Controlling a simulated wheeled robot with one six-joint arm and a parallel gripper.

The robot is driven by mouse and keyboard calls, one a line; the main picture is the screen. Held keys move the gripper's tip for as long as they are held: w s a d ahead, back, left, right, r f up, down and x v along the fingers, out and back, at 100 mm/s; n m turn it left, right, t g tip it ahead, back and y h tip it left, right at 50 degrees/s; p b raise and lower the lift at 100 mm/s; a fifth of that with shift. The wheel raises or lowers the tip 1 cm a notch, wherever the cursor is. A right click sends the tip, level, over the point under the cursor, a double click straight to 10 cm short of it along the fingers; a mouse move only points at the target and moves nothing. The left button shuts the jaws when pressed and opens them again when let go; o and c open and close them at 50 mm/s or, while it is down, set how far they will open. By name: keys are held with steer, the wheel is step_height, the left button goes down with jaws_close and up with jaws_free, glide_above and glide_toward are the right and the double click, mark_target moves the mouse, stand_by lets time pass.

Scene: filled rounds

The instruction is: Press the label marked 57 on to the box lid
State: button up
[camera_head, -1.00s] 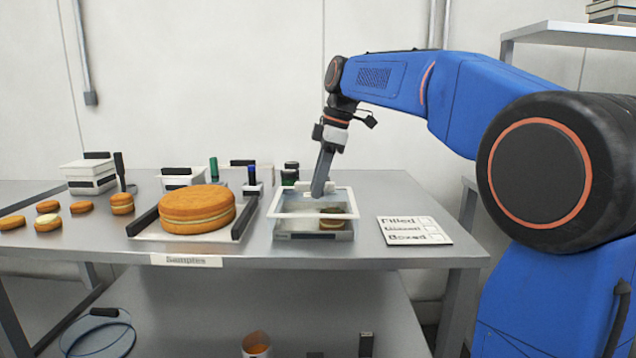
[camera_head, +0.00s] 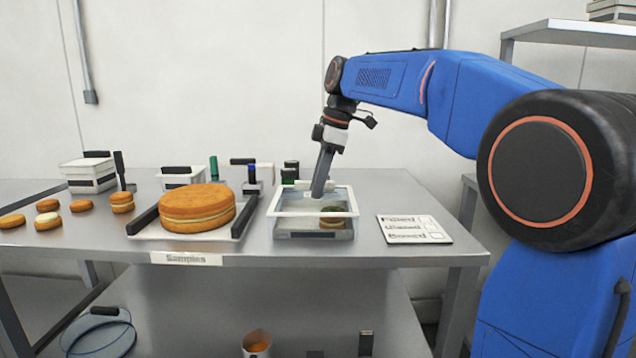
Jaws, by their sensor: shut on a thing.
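The box (camera_head: 315,235) stands near the middle of the table, with a white-rimmed, see-through lid (camera_head: 283,207) on top. A round filled pastry (camera_head: 332,223) shows inside it. My gripper (camera_head: 317,196) points down over the back middle of the lid, its fingertips at or just above the clear surface. It is shut on a small pale thing, apparently the label, mostly hidden by the fingers. I cannot read the number 57, nor tell whether the label touches the lid.
A large round cake on a tray (camera_head: 240,233) with black handles stands left of the box. A checklist card (camera_head: 413,230) lies to the right. Bare table shows around the card.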

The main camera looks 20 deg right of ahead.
steer(key=shift+f, duration=0.25)
steer(key=o, duration=1.1)
steer(key=shift+o, duration=0.7)
steer(key=shift+r, duration=3.5)
